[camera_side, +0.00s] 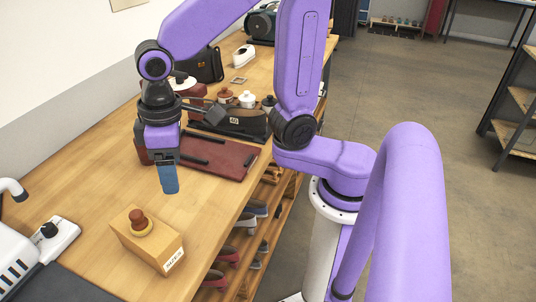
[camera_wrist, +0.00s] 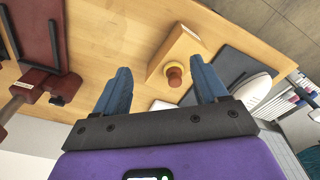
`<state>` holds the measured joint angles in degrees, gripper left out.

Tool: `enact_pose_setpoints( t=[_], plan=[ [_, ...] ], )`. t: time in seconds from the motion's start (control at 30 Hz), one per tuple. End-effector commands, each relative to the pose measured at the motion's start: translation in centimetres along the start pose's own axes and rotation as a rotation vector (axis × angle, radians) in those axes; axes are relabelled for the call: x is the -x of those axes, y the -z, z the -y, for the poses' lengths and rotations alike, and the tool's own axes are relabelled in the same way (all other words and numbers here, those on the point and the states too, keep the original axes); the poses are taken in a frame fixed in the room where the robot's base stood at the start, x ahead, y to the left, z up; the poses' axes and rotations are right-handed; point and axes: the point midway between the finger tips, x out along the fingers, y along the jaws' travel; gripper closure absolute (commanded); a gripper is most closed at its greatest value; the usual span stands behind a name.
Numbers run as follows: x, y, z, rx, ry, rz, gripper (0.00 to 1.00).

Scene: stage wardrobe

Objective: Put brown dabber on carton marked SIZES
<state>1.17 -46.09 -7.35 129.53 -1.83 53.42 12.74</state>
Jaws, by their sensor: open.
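The brown dabber (camera_side: 138,221), a rounded knob on a yellowish base, stands upright on top of the wooden carton marked SIZES (camera_side: 150,246). The carton sits near the front edge of the workbench, its label on the right end. My gripper (camera_side: 170,190) is above and behind the carton in the side view, blue fingers pointing down, apart from the dabber. In the wrist view my gripper (camera_wrist: 160,66) is open and empty. There the dabber (camera_wrist: 175,74) on the carton (camera_wrist: 178,46) appears between the fingers, nearer the right one.
More dabbers, a brown one (camera_side: 225,95), a white one (camera_side: 247,98) and a dark one, stand in a row farther back by a dark case (camera_side: 236,121). A dark red board (camera_side: 222,160) lies behind my gripper. A white machine (camera_side: 20,250) stands left of the carton.

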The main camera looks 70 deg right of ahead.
Motion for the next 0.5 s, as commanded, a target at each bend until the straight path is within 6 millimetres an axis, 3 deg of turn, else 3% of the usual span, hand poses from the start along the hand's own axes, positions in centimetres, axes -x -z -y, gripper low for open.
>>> enact_pose_setpoints(
  t=[0.5],
  plan=[
    [-0.4,-11.3,-1.5,0.323,0.026,0.030,0.28]
  ],
)
